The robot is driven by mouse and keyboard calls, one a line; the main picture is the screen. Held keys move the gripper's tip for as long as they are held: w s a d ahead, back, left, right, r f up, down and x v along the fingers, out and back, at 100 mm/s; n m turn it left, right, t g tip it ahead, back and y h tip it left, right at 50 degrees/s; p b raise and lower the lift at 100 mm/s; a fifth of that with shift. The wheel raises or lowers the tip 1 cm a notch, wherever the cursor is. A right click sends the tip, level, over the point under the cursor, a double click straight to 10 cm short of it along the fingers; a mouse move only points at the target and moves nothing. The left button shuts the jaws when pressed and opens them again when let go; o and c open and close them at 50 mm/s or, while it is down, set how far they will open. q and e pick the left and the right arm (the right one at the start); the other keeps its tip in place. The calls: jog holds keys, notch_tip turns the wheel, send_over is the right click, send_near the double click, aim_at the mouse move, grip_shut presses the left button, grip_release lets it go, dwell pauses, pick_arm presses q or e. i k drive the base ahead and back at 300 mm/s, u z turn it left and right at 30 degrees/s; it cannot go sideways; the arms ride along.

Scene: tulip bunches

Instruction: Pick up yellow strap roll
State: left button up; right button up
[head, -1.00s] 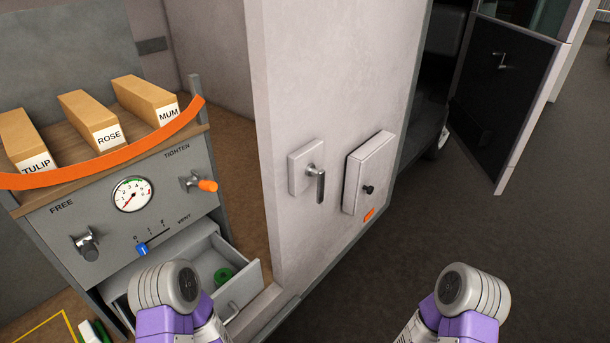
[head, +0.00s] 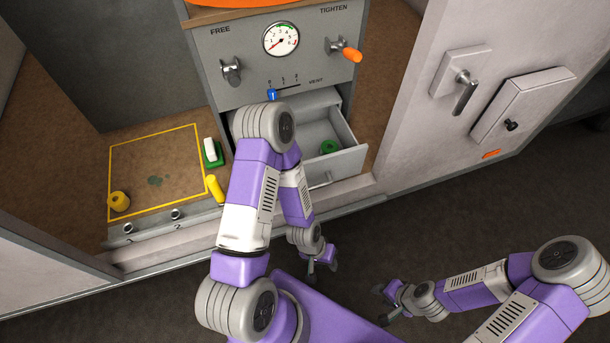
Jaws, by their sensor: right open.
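The yellow strap roll (head: 119,201) sits at the front left corner of a yellow-outlined square on the brown work surface, at the left of the head view. My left gripper (head: 323,270) hangs in front of the cabinet, below the open drawer, well to the right of the roll. Its fingers look apart and empty. My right gripper (head: 381,304) is open and empty, low over the dark floor and farther right. Neither gripper touches the roll.
The open drawer (head: 345,163) holds a green roll (head: 329,147). Two small knobs line the front ledge. A grey panel with gauge (head: 281,39) and handles stands behind.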

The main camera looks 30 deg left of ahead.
aim_at(117, 201)
jog(key=u, duration=2.85)
jog(key=k, duration=1.3)
jog(key=u, duration=0.85)
jog(key=i, duration=0.85)
jog(key=u, duration=0.45)
jog(key=i, duration=1.15)
jog(key=z, duration=1.05)
jog(key=i, duration=0.35)
jog(key=z, duration=0.4)
